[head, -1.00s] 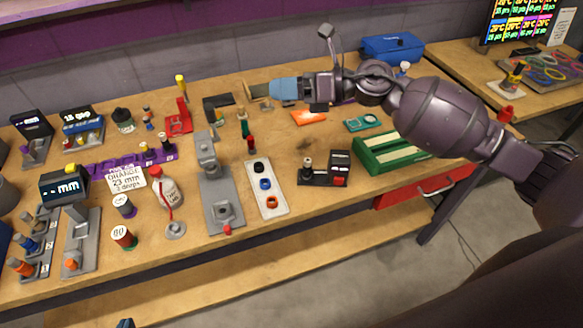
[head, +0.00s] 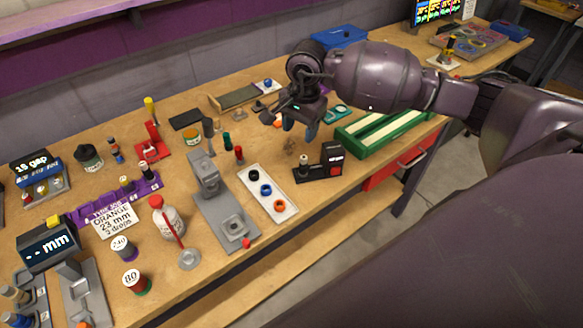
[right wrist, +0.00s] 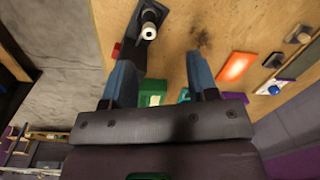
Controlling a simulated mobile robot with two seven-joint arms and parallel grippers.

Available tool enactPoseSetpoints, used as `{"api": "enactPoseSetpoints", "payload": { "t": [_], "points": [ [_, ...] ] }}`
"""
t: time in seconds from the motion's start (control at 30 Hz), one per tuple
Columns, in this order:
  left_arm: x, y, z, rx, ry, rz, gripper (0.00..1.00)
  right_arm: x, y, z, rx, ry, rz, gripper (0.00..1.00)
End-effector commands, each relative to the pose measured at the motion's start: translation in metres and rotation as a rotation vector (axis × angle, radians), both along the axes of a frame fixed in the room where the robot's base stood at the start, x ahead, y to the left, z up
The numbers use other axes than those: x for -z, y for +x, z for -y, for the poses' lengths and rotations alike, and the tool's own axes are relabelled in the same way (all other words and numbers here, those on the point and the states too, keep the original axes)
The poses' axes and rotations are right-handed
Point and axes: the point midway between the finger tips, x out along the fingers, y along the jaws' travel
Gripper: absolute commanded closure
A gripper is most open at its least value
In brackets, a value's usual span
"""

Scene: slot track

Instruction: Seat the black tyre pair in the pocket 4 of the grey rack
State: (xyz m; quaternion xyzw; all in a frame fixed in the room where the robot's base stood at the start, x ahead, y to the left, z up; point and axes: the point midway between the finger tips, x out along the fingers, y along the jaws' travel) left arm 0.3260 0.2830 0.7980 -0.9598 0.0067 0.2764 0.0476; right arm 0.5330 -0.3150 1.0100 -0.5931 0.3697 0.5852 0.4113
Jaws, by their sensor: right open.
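The black ring (head: 253,175), seemingly the black tyre pair, lies at the far end of a white tray (head: 279,187), with a blue and an orange ring nearer. A grey rack (head: 38,302) with coloured rollers is cut off at the lower left; I cannot make out its pocket 4. My right gripper (head: 299,128) hangs above the table, behind and right of the tray, fingers pointing down. My left gripper is out of view.
A black stand with a peg (head: 318,168) is right of the tray and also shows in the wrist view (right wrist: 148,32). A green box (head: 395,125) stands farther right. A grey press (head: 215,190) is left of the tray. A bottle (head: 168,218) and spools stand farther left.

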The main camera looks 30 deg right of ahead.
Motion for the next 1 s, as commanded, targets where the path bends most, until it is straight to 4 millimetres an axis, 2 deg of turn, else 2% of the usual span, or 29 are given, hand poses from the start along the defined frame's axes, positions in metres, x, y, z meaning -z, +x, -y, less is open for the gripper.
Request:
{"api": "enactPoseSetpoints", "payload": {
  "t": [0.1,0.23,0.5,0.77,1.0],
  "points": [
    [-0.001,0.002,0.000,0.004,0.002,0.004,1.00,0.000,-0.007,0.009,-0.078,-0.053,-0.041,0.47],
    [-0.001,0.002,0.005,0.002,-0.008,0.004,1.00,0.007,-0.008,0.008,-0.108,-0.053,-0.044,0.47],
    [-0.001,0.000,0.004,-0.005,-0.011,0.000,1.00,0.044,-0.007,0.007,-0.107,-0.049,-0.044,0.47],
    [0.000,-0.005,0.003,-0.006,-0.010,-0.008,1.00,0.061,-0.008,0.007,-0.108,-0.049,-0.043,0.47],
    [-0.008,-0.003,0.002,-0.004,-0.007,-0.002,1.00,0.091,-0.007,0.002,-0.106,-0.047,-0.045,0.47]
  ]
}}
